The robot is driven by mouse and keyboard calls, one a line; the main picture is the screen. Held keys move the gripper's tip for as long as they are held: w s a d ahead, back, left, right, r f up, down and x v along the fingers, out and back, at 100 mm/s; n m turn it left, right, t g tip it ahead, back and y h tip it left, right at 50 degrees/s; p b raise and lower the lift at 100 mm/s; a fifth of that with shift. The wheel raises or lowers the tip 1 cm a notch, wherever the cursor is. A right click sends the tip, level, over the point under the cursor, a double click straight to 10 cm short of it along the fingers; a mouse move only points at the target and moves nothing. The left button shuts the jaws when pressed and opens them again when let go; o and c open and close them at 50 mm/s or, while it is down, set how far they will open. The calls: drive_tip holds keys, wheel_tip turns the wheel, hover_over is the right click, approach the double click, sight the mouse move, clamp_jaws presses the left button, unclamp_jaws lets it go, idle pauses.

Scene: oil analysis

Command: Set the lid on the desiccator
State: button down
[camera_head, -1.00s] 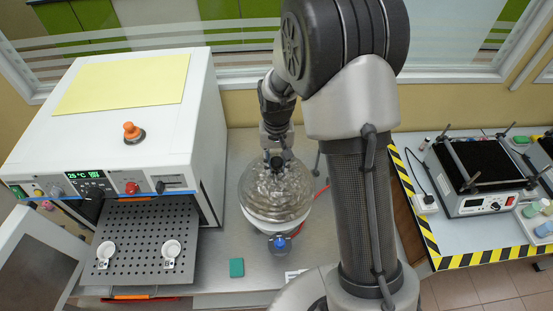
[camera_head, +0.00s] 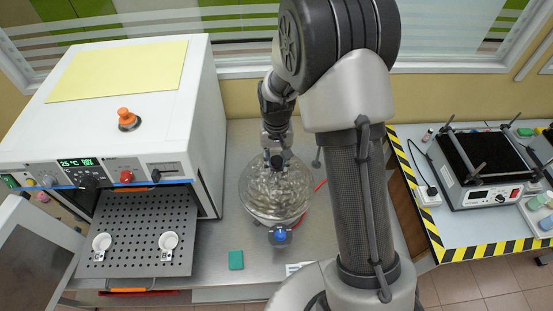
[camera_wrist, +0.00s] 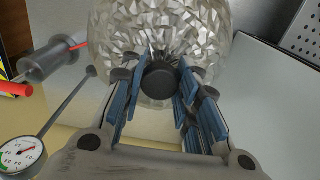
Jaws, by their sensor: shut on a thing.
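The lid (camera_head: 262,187) is a clear, faceted glass dome with a black knob on top. My gripper (camera_head: 277,150) is above it, shut on the knob (camera_wrist: 160,82), whose black disc shows between the blue-padded fingers in the wrist view. The glass dome (camera_wrist: 205,35) also fills the upper middle of that view. The desiccator (camera_head: 268,220) is below the lid on the steel bench, with a blue-capped valve at its front. The lid lines up over the desiccator; I cannot tell whether the rims fully touch.
A white oven (camera_head: 120,100) with a pulled-out perforated tray (camera_head: 140,225) stands at left. A green block (camera_head: 236,260) lies in front. A red hose (camera_head: 321,184) is at right of the desiccator. A pressure gauge (camera_wrist: 20,155) shows in the wrist view. A striped-edge table (camera_head: 420,205) is further right.

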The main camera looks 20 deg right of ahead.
drive_tip(key=shift+f+b, duration=0.4)
drive_tip(key=shift+f, duration=0.15)
drive_tip(key=c, duration=1.2)
unclamp_jaws()
drive_tip(key=shift+o, duration=0.2)
wheel_tip(320, 180, up, 11)
drive_tip(key=shift+r, duration=0.5)
drive_tip(key=s+r+n+t+b, duration=0.1)
drive_tip(key=s+r+t+b, duration=0.25)
drive_tip(key=s+b, duration=0.75)
drive_tip(key=s+f+n+t+b, duration=0.1)
drive_tip(key=s+f+b, duration=0.3)
drive_tip(key=s, duration=1)
drive_tip(key=shift+f+b, duration=0.3)
drive_tip(key=shift+f, duration=0.3)
